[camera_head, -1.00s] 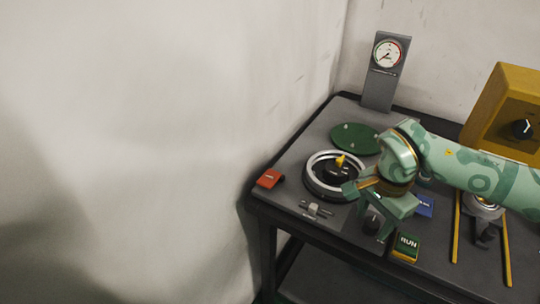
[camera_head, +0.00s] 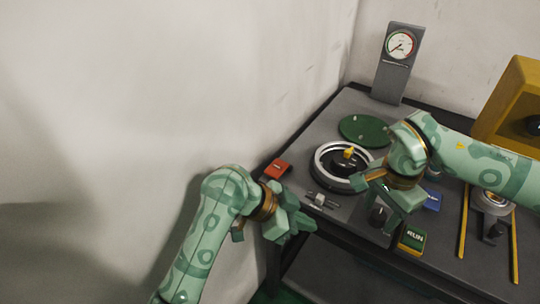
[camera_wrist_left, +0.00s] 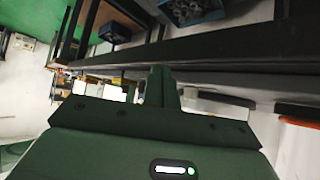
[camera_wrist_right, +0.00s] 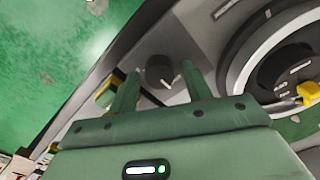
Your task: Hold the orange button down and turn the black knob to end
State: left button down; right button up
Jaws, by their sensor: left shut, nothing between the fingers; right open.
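The orange button (camera_head: 277,169) sits at the left edge of the table. My left gripper (camera_head: 310,224) is shut and empty, in front of the table edge, apart from the button and nearer the camera. The small black knob (camera_head: 378,214) stands near the table's front edge. My right gripper (camera_head: 380,207) is open over it. In the right wrist view the knob (camera_wrist_right: 160,71) with its light mark shows between the two open fingers; I cannot tell whether they touch it.
A green RUN button (camera_head: 411,239) and a blue button (camera_head: 432,200) are right of the knob. A gauge (camera_head: 400,45) stands behind.

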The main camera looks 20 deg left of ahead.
pick_arm(q)
notch_tip(320, 180, up, 14)
jog(key=w+m+t+h, duration=0.1)
jog(key=m, duration=0.2)
jog(key=w+a+f+n+y, duration=0.1)
jog(key=w+a+n+y, duration=0.1)
jog(key=w+a+n, duration=0.1)
jog(key=w+a+f+n+y, duration=0.1)
jog(key=w+a+n+y, duration=0.2)
jog(key=n, duration=0.2)
jog(key=w+a+f+n+y, duration=0.1)
jog(key=w+a+n+y, duration=0.1)
jog(key=a+n+y, duration=0.1)
jog(key=shift+w+a+f+n+t, duration=0.1)
jog(key=shift+w+a+n+t, duration=0.25)
jog(key=shift+a+n, duration=0.3)
notch_tip(320, 180, down, 3)
jog(key=shift+w+a+f+n+y, duration=0.1)
jog(key=shift+w+a+n+y, duration=0.05)
jog(key=shift+n+y, duration=0.15)
jog(key=shift+f, duration=0.3)
jog(key=shift+f, duration=0.1)
